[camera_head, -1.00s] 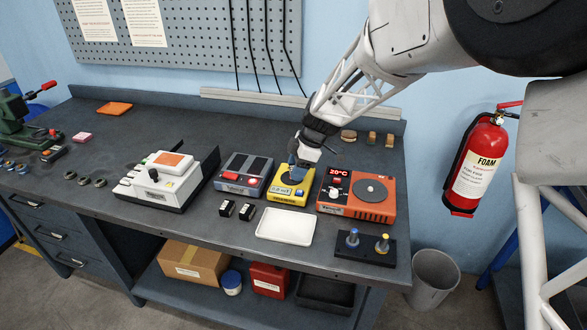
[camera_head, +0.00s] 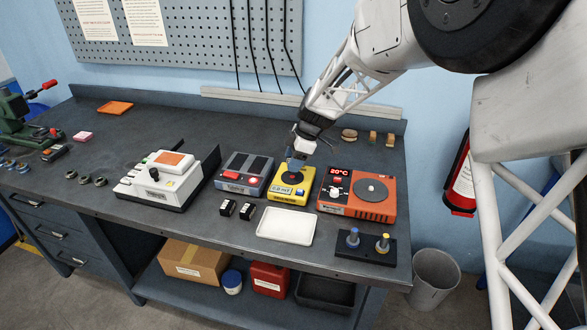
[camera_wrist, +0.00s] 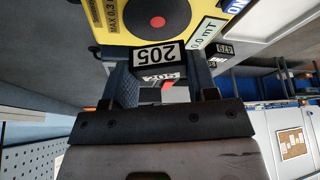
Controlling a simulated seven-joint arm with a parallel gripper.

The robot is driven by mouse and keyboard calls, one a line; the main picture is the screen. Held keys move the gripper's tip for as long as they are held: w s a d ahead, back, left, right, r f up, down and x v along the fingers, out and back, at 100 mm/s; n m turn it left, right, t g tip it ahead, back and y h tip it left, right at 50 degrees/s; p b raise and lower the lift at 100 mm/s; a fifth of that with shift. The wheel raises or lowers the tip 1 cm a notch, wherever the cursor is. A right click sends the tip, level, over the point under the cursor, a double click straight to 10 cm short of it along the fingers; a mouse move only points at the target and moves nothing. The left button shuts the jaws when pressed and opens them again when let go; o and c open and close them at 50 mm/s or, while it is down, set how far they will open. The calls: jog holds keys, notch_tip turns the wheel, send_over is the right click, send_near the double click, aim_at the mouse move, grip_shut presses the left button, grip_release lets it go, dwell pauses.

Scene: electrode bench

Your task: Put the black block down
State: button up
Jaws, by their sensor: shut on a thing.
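My gripper (camera_head: 296,164) is above the back of the yellow meter (camera_head: 290,197) in the head view. In the wrist view my gripper (camera_wrist: 160,82) is shut on a black block (camera_wrist: 171,70) with white labels reading 205, held between the two dark fingers. The yellow meter (camera_wrist: 112,25), with a dark disc and red dot on top, lies just beyond the block. I cannot tell whether the block touches it. In the head view the held block is too small and hidden by the fingers to make out.
Two black blocks with white labels (camera_head: 228,208) (camera_head: 247,211) stand in front of the blue-grey device (camera_head: 245,175). An empty white tray (camera_head: 286,226) lies in front of the meter. An orange hotplate (camera_head: 357,195) is close at the right. A dark two-post stand (camera_head: 366,247) is at the front.

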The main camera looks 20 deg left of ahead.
jog(key=shift+s+f, duration=0.1)
jog(key=shift+f, duration=1.5)
jog(key=shift+f, duration=0.15)
jog(key=o, duration=1.1)
jog(key=shift+c, duration=0.2)
jog(key=v, duration=1.2)
jog(key=shift+d, duration=0.15)
